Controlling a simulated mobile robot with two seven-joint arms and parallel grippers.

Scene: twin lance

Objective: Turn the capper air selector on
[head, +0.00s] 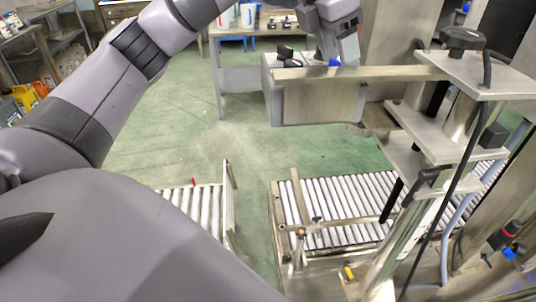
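A steel control box (318,103) hangs on the capper frame at upper middle. Black knobs (285,53) stand on its top toward the left, and a small blue part (334,62) sits on top near the middle. I cannot tell which of these is the air selector, nor its position; labels are not readable. My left gripper (343,52) reaches in from the top, pointing down over the box top, just right of the black knobs and close to the blue part. Its fingers are seen from behind, so their opening and any contact are unclear. My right gripper is not in view.
The capper column (440,150) with a black hand knob (462,38) stands at right. Roller conveyors (345,205) run below the box. A workbench (225,25) stands behind. Green floor (180,135) is open at left of the box.

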